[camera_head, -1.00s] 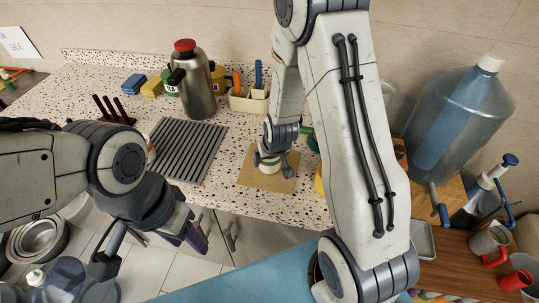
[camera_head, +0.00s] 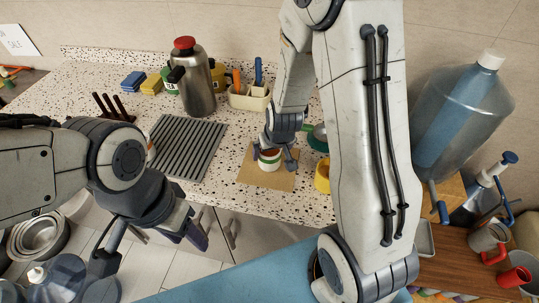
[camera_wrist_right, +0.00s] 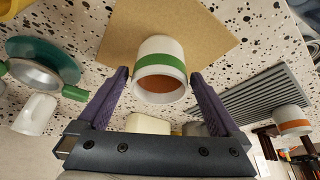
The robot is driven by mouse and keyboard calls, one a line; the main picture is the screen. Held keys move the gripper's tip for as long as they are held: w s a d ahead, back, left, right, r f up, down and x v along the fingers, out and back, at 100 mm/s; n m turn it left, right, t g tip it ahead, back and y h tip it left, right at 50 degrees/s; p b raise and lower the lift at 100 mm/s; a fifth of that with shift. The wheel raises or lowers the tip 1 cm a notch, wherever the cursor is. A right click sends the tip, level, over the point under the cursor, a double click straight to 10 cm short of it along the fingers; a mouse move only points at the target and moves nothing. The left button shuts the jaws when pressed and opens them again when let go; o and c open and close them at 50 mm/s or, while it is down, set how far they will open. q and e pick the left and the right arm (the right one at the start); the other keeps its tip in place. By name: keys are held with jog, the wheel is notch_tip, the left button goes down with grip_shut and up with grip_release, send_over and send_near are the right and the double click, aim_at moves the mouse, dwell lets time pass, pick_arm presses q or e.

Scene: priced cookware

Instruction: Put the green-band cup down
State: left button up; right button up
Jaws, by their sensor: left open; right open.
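The green-band cup (camera_wrist_right: 160,62) is white with a green band and brown inside. It stands upright on the brown square mat (camera_wrist_right: 115,45). In the head view the cup (camera_head: 269,166) shows on the mat (camera_head: 285,183), partly below my right gripper (camera_head: 274,155). In the wrist view my right gripper (camera_wrist_right: 160,80) is open, one purple finger on each side of the cup, with a gap visible beside it. My left gripper (camera_head: 195,232) is open and empty, low in front of the counter, its fingertips partly hidden.
A grey ribbed rack (camera_head: 188,148) lies left of the mat. A green pan (camera_wrist_right: 45,58) and a yellow mug (camera_head: 322,177) stand close to the mat's other side. A steel flask (camera_head: 196,85) and a utensil caddy (camera_head: 250,100) are behind.

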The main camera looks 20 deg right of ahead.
jog(key=p+v, duration=0.4)
jog(key=v, duration=0.4)
jog(key=s+a+r+n+g+y, duration=0.1)
jog(key=s+a+r+n, duration=0.1)
jog(key=s+a+r, duration=0.3)
jog(key=s+a+r+n+g+y, duration=0.1)
jog(key=s+a+n, duration=0.15)
jog(key=a, duration=0.45)
jog(key=s+a+r+n+g, duration=0.1)
jog(key=s+r, duration=0.1)
jog(key=s, duration=0.4)
jog(key=s+a+r+n+g, duration=0.1)
jog(key=s+r+n, duration=0.1)
jog(key=s, duration=0.4)
jog(key=shift+s+a+r+g+h, duration=0.25)
jog(key=shift+s+r+g+h, duration=0.1)
jog(key=shift+r, duration=0.15)
jog(key=shift+f+n, duration=0.1)
jog(key=shift+n, duration=0.15)
notch_tip(320, 180, down, 2)
jog(key=shift+f+b, duration=0.1)
jog(key=shift+b, duration=1.1)
